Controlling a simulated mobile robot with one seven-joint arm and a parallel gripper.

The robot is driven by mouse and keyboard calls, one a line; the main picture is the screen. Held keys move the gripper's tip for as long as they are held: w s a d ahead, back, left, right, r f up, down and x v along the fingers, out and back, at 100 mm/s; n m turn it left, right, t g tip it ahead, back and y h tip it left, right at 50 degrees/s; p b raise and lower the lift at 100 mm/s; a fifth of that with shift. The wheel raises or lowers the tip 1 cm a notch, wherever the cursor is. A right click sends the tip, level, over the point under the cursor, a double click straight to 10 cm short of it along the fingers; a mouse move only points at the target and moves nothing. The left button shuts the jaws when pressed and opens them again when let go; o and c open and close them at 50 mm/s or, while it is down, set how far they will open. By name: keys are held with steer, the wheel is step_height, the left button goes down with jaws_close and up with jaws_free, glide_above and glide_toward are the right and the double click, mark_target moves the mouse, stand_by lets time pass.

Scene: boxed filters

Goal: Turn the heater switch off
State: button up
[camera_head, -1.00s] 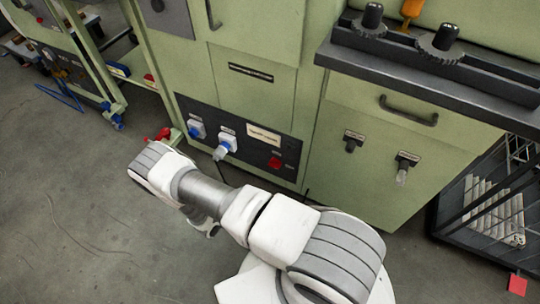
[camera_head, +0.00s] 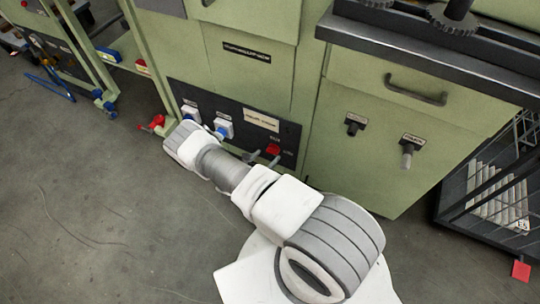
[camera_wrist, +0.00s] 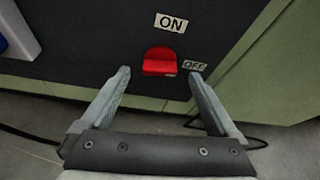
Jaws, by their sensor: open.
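A red rocker switch (camera_wrist: 160,60) sits on a black panel (camera_wrist: 90,45), with an ON label (camera_wrist: 171,23) above it and an OFF label (camera_wrist: 194,65) to its lower right. In the head view the red switch (camera_head: 273,149) is at the lower right of the panel. My gripper (camera_wrist: 160,74) is open and empty. Its fingertips stand on either side of the switch's lower part in the wrist view. I cannot tell whether they touch the panel. In the head view my gripper (camera_head: 263,158) is partly hidden behind my arm.
Blue-and-white sockets (camera_head: 223,129) and a label plate (camera_head: 261,120) are on the same panel. Two dark knobs (camera_head: 355,125) (camera_head: 409,150) are on the green cabinet to the right. A dark rack (camera_head: 490,190) stands at far right.

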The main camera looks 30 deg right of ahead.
mark_target(272, 151)
steer(key=shift+b+x, duration=0.45)
steer(key=shift+x, duration=1.45)
